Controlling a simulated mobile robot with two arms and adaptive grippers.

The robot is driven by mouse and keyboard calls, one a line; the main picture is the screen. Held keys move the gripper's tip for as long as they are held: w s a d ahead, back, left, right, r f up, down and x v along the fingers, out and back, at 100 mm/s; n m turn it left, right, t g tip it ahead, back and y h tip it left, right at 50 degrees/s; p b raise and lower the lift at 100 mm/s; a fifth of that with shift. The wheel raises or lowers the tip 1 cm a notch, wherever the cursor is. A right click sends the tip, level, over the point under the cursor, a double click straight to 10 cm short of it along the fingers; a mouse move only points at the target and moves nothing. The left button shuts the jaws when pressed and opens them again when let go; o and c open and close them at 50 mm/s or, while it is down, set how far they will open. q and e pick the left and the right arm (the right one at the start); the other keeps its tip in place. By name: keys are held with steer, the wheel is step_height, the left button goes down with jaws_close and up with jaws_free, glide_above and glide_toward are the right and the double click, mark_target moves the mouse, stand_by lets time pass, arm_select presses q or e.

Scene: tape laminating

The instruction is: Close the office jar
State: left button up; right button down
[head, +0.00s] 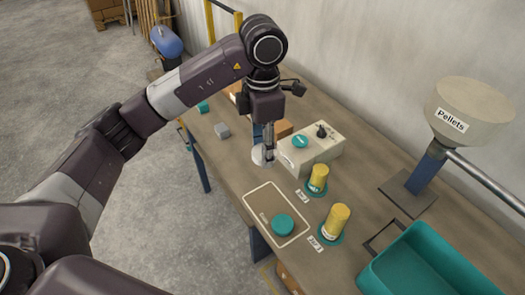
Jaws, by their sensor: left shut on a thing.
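My left gripper (268,149) points down over the table, left of a beige box device. It is shut on a small pale, round thing (259,156), mostly seen edge-on; I cannot tell whether it is a lid or a jar. A teal round lid-like piece (283,225) lies inside a white-outlined rectangle (258,204). Two yellow cylinders, one farther (319,177) and one nearer (335,220), stand on teal round bases with small labels beside them. I cannot read which is the office jar. My right gripper is not in view.
The beige device (318,151) has a teal round top piece and a black knob. A pellets hopper (463,112) stands at the right, behind a teal bin (425,265). A wall runs behind.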

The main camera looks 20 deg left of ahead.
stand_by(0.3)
arm_select(q)
steer(key=m, duration=0.1)
steer(key=s+m, duration=0.1)
steer(key=shift+a+m, duration=0.2)
steer(key=shift+m, duration=0.1)
steer(key=s+a+f+m, duration=0.2)
steer(key=s+m, duration=1)
steer(key=m, duration=1)
steer(key=shift+s+a+m, duration=0.35)
steer(key=shift+a+m, duration=0.05)
steer(key=shift+a, duration=0.2)
